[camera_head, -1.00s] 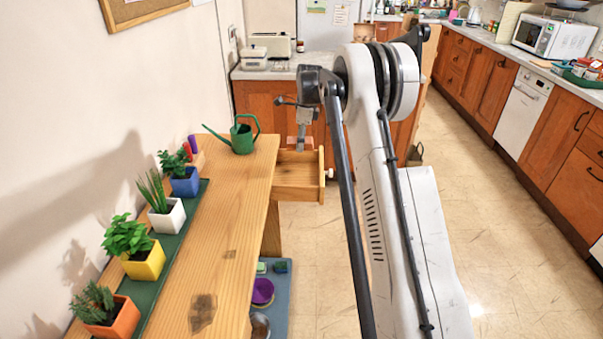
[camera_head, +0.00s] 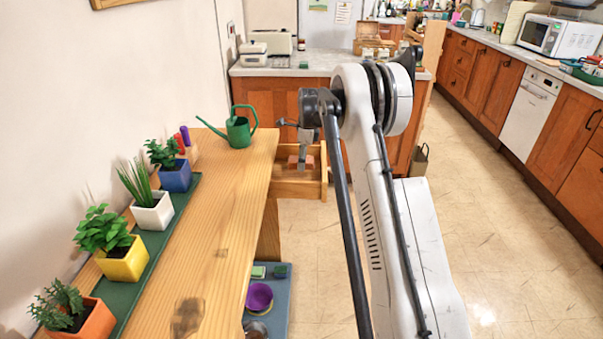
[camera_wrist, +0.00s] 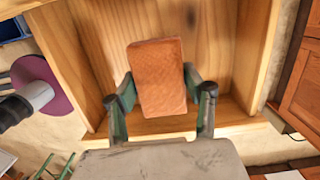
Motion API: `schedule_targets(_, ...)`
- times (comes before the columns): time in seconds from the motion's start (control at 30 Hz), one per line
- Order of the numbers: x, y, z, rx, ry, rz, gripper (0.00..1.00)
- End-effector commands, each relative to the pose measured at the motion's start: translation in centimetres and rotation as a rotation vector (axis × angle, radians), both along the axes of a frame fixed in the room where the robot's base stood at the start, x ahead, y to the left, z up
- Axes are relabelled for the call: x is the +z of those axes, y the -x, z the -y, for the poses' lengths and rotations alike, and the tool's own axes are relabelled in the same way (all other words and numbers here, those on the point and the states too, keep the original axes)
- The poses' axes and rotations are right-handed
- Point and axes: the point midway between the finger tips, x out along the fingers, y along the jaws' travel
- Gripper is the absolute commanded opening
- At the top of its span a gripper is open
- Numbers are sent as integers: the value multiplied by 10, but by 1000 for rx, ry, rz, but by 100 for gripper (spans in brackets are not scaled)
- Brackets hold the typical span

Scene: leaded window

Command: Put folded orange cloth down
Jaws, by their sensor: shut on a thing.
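The folded orange cloth (camera_wrist: 157,78) is a flat rectangular block between my gripper's two fingers (camera_wrist: 160,95) in the wrist view. My gripper is shut on it. In the head view my gripper (camera_head: 301,160) points down into the open wooden drawer (camera_head: 298,189) at the table's right side, and the cloth (camera_head: 293,163) shows low between the drawer walls. The wrist view shows the drawer's bare wooden bottom (camera_wrist: 215,55) around the cloth. I cannot tell whether the cloth touches the bottom.
The wooden table (camera_head: 222,205) carries a green watering can (camera_head: 238,130) near the drawer and several potted plants along the wall. A purple bowl (camera_head: 259,297) sits on a low shelf below. A kitchen counter (camera_head: 270,71) stands behind the drawer.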

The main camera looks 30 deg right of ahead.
Motion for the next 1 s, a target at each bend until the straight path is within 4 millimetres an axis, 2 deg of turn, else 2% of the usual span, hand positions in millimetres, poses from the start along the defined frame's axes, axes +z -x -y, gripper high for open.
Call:
schedule_targets(0.4,-44,0,0,0,0,0,16)
schedule_targets(0.77,-48,0,0,0,0,0,16)
schedule_targets(0.8,-47,0,0,0,0,0,48)
schedule_targets(0.93,-47,0,0,0,0,0,64)
schedule_targets(1.0,-47,0,0,0,0,0,64)
